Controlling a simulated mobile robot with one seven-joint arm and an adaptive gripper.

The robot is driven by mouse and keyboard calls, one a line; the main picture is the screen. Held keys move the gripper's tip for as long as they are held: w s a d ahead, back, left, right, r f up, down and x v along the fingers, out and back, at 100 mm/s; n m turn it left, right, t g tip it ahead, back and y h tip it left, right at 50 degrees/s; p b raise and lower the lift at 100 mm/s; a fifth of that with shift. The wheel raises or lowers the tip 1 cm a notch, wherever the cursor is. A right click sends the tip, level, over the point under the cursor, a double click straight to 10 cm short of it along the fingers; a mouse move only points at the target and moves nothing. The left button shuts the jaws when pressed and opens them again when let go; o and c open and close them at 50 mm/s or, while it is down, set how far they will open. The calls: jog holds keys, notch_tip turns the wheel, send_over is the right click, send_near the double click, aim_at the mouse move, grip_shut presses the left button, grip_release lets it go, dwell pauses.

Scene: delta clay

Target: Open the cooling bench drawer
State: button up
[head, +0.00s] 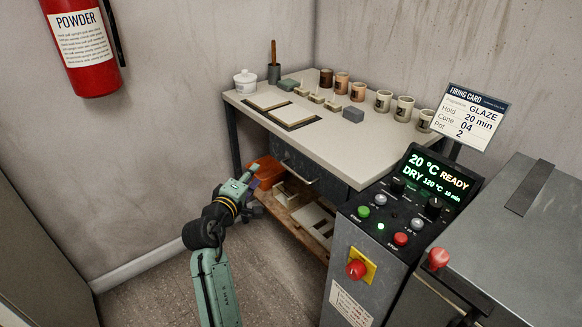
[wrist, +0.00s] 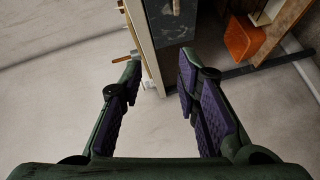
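The cooling bench (head: 355,150) has a pale top and a dark drawer (head: 325,184) under its front edge. The drawer looks shut, with a light bar handle (head: 299,169) across its front. My gripper (head: 254,186) is in front of the bench, left of and slightly below the handle, and holds nothing. In the wrist view its two purple-padded fingers (wrist: 158,72) are spread apart. The bench top's edge shows beyond the gap between them. A dark panel (wrist: 172,22) shows beside that edge.
A lower shelf (head: 285,208) holds an orange box (head: 268,170) and pale slabs. Cups, a white jar (head: 245,82) and boards stand on the bench top. The kiln control box (head: 385,215) stands close at the drawer's right. The floor in front is clear at left.

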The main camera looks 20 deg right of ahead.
aim_at(294, 173)
jog(key=s+d+f+g+h, duration=0.2)
jog(key=d+f, duration=0.2)
jog(key=d, duration=0.3)
jog(key=p+x, duration=0.2)
jog(key=x, duration=0.7)
jog(key=shift+w+d+f, duration=0.15)
jog(key=shift+w+d, duration=0.1)
jog(key=shift+d, duration=0.05)
grip_shut()
